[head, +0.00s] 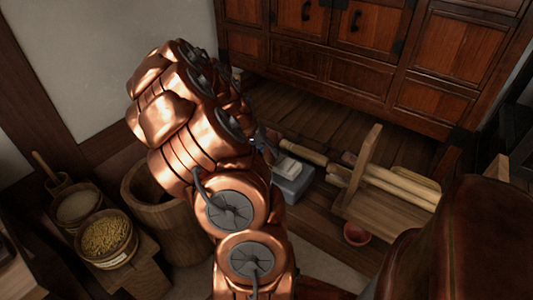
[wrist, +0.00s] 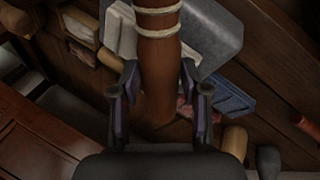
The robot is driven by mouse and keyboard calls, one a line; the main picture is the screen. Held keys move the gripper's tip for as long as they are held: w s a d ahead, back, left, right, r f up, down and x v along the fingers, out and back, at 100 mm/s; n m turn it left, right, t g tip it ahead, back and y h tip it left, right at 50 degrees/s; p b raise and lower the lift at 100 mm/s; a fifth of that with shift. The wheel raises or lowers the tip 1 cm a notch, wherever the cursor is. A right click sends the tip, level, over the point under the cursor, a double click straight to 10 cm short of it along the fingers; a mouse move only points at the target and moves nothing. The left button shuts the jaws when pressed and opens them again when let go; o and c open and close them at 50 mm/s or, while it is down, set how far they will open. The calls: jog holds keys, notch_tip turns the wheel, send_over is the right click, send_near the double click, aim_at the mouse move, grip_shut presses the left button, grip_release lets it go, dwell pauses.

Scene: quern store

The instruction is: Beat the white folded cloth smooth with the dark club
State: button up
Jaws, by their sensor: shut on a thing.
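My gripper (wrist: 160,78) is shut on a brown wooden club (wrist: 158,58) with pale cord bands; its two fingers stand on either side of it. The club runs up out of the top of the wrist view, so its far end is hidden. The white folded cloth (wrist: 122,30) lies on the grey block (wrist: 212,40), partly behind the club. In the head view the cloth (head: 287,167) sits on top of the grey block (head: 293,187), just right of my arm. My gripper (head: 263,141) is mostly hidden behind my arm there. I cannot tell whether the club touches the cloth.
A wooden rack (head: 375,211) with pale rods stands right of the block, with a small red bowl (head: 357,235) in front. A wooden tub (head: 172,222) and a container of grain (head: 106,236) are at left. A large cabinet (head: 345,45) closes off the back.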

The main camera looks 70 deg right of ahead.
jog(key=shift+r+p, duration=0.5)
jog(key=shift+r, duration=0.9)
